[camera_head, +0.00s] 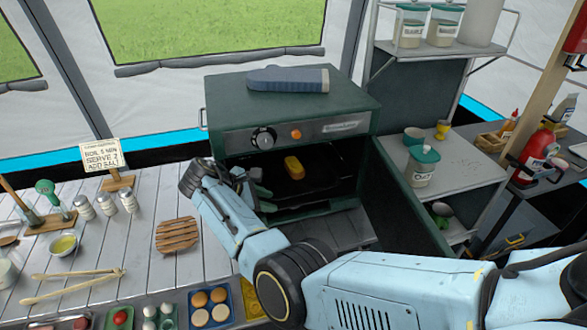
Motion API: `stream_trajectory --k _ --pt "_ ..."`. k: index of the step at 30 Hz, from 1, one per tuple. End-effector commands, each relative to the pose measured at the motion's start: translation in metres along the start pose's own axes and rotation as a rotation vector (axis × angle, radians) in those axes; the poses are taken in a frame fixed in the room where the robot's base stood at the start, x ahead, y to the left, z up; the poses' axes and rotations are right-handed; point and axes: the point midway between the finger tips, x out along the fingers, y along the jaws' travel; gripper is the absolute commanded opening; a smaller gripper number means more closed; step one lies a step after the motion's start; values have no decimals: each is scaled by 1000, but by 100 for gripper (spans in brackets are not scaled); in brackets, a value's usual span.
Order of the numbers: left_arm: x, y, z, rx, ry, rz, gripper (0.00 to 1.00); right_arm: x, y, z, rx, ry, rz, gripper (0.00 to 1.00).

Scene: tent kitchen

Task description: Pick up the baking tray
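The dark baking tray (322,168) lies inside the open green oven (222,118), with a yellow loaf-like item (294,167) on it. My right arm reaches across the front from the right. My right gripper (264,191) is at the left side of the oven opening, beside the tray's left end. Its fingertips look apart, with nothing clearly held between them. The tray's near left part is partly hidden by the gripper and the shadow. I cannot tell whether they touch. My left gripper is not in view.
The oven door (392,205) stands open at the right. A blue oven mitt (288,79) lies on the oven top. A slatted wooden trivet (177,235) lies on the white table (150,270), with clear boards around it. A metal shelf (475,150) with jars stands right.

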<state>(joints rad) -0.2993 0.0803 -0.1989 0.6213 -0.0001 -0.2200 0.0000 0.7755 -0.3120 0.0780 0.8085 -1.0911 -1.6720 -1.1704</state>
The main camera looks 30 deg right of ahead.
Motion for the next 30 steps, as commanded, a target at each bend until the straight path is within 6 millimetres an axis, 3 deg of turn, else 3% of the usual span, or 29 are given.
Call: stream_trajectory --k 6,14,19,24,30 --pt "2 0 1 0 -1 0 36 34 9 28 5 0 -2 28" --pt "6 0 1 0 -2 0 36 49 14 41 3 2 0 28" --pt "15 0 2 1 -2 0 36 68 19 57 7 0 -1 28" --pt "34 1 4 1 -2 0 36 87 18 53 3 2 0 28" --pt "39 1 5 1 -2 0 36 94 19 55 3 2 1 28"
